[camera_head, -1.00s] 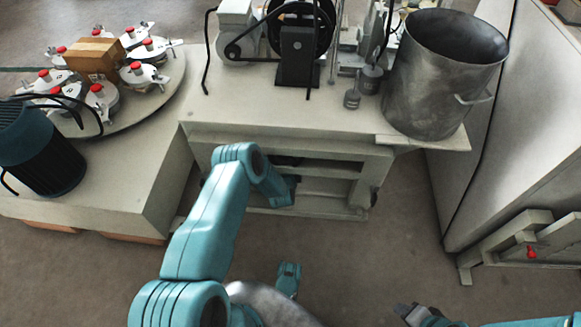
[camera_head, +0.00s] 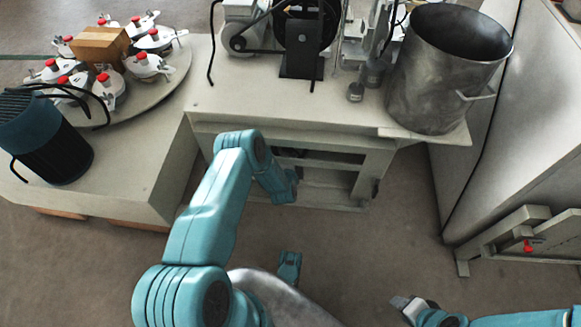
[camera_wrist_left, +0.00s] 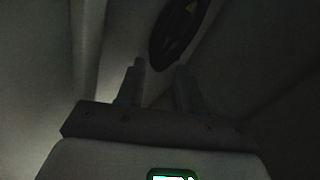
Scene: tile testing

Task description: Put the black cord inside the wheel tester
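A machine with a black wheel (camera_head: 306,22) stands at the back of the table, and I take it to be the wheel tester. A thin black cord (camera_head: 213,45) hangs or stands at the table's left edge. Other black cords (camera_head: 75,92) run by the dark motor at left; I cannot tell which is the task's. My left gripper (camera_head: 288,190) is low before the table's open lower frame. In the dark left wrist view its fingers (camera_wrist_left: 160,85) are apart with nothing seen between, and a dark oval thing (camera_wrist_left: 180,28) lies beyond. My right gripper (camera_head: 400,303) is low at right, too small to judge.
The table (camera_head: 230,100) has a large metal pot (camera_head: 440,85) at its right end. At left are a round plate (camera_head: 150,90) with several red-capped discs, a cardboard box (camera_head: 101,45) and the motor (camera_head: 42,140). A grey cabinet (camera_head: 500,140) stands at right.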

